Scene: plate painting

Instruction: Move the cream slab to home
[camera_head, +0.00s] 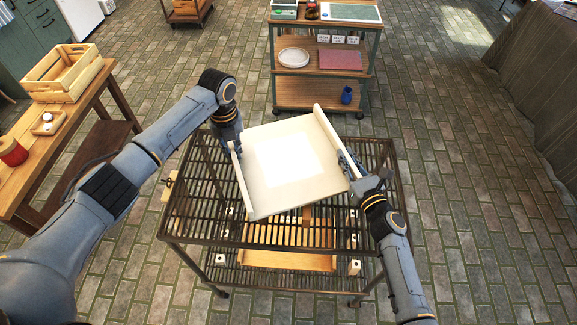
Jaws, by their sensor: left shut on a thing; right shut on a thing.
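The cream slab (262,198) is a broad, pale board with a raised strip along its left and right sides and a paler square in its middle. It is over the dark slatted rack (190,215), tilted in the picture; I cannot tell whether it touches the rack. My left gripper (235,150) is shut on the slab at its left edge, with its fingers partly hidden. My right gripper (350,168) is shut on the slab at its right edge.
A wooden tray (290,262) and several small white blocks are on the rack's lower shelf. A wooden table (40,148) with a slatted crate (62,75) stands at left. A shelved cart (300,102) stands behind. The brick floor at right is clear.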

